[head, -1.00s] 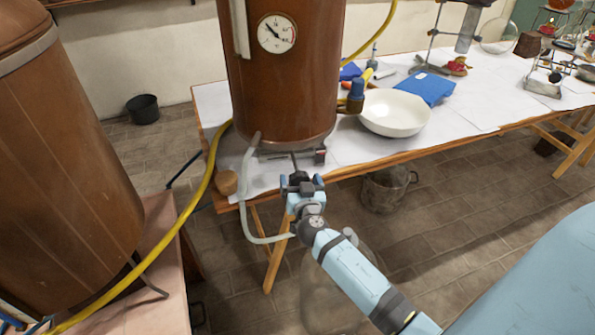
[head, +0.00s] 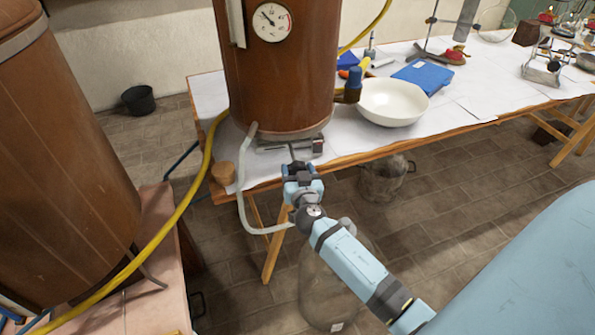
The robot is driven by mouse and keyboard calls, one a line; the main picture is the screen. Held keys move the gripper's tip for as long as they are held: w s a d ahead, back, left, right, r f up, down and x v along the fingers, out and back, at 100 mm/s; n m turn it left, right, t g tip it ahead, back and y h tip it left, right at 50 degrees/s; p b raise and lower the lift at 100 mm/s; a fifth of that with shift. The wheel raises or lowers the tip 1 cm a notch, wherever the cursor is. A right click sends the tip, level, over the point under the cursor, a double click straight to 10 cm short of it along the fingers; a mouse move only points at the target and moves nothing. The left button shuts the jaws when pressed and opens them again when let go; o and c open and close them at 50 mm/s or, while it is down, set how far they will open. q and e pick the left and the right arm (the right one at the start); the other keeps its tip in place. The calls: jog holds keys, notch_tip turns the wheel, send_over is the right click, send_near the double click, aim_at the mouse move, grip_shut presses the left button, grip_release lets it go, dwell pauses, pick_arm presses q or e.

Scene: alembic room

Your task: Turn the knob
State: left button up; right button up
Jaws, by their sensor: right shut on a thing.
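A tall copper-brown boiler (head: 275,85) with a round dial gauge (head: 271,22) stands on the table. A thin dark stem (head: 292,152) sticks out at the boiler's base toward me, and the knob at its near end is mostly hidden by my fingers. My right gripper (head: 298,172) is at the table's front edge, shut on the knob, with its arm coming from the lower right. How far the knob is turned cannot be told. My left gripper is not in view.
A pale hose (head: 243,195) loops down beside my right gripper. A yellow hose (head: 195,195) runs behind it. A white bowl (head: 391,102) stands on the table (head: 350,145). A large glass jar (head: 328,292) is below my arm. Another brown vessel (head: 60,160) stands left.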

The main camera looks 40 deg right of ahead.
jog(key=n+b, duration=0.1)
jog(key=n, duration=0.1)
jog(key=shift+n, duration=0.3)
jog(key=shift+n+b, duration=0.45)
jog(key=shift+n, duration=0.45)
jog(key=n, duration=0.2)
jog(key=shift+n, duration=0.4)
jog(key=n, duration=0.3)
jog(key=shift+n, duration=0.3)
jog(key=n, duration=0.6)
jog(key=shift+w+a+p, duration=0.1)
jog(key=shift+p, duration=0.2)
jog(key=n, duration=0.2)
jog(key=shift+n+p, duration=0.7)
jog(key=shift+n, duration=1.2)
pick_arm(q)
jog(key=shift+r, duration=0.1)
